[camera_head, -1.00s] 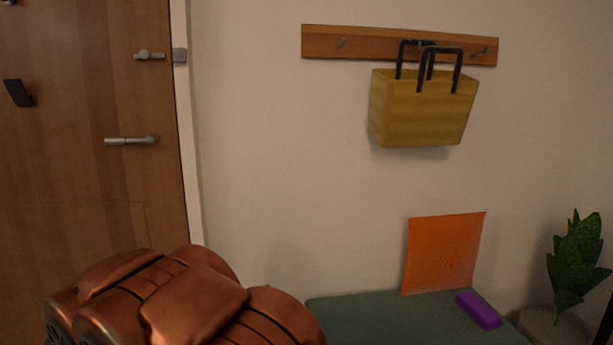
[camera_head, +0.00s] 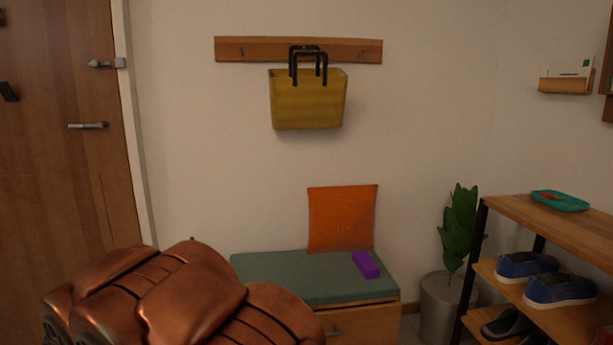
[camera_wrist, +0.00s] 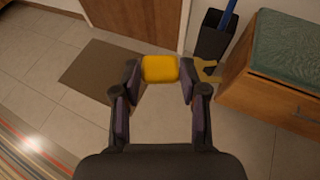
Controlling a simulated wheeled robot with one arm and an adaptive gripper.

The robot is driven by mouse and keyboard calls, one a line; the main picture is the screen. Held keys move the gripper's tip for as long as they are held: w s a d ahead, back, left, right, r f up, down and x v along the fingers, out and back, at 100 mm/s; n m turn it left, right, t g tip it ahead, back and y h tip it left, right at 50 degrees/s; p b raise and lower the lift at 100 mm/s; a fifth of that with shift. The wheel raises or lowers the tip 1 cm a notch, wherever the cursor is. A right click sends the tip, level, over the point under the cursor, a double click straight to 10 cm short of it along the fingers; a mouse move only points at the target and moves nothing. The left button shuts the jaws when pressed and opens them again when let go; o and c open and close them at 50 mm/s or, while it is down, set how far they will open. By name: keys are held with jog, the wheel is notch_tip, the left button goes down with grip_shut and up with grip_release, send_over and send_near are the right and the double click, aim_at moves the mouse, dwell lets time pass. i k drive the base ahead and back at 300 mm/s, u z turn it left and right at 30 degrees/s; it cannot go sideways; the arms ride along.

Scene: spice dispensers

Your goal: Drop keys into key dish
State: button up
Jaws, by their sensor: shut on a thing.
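My gripper (camera_wrist: 160,78) shows in the wrist view, shut on a bright yellow block-like piece (camera_wrist: 160,68), which looks like the fob of the keys. A dull yellow, irregular shape (camera_wrist: 208,69) just right of the fingertips may be the keys themselves; I cannot tell for sure. A shallow teal dish (camera_head: 571,206), likely the key dish, sits on top of the wooden shoe rack at the right of the head view. A small red thing (camera_head: 549,197) lies in it. The gripper is not visible in the head view, and the dish is not in the wrist view.
The shoe rack (camera_head: 508,206) holds several shoes. Left of it stand a potted plant (camera_head: 440,305) and a cushioned bench (camera_head: 290,275) with an orange pillow (camera_head: 342,218) and purple block (camera_head: 366,265). A yellow bag (camera_head: 306,100) hangs above. A doormat (camera_wrist: 103,72) lies on open floor.

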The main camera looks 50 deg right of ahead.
aim_at(568, 204)
jog(key=k, duration=0.95)
jog(key=z, duration=1.55)
jog(key=i, duration=0.95)
jog(key=z, duration=0.05)
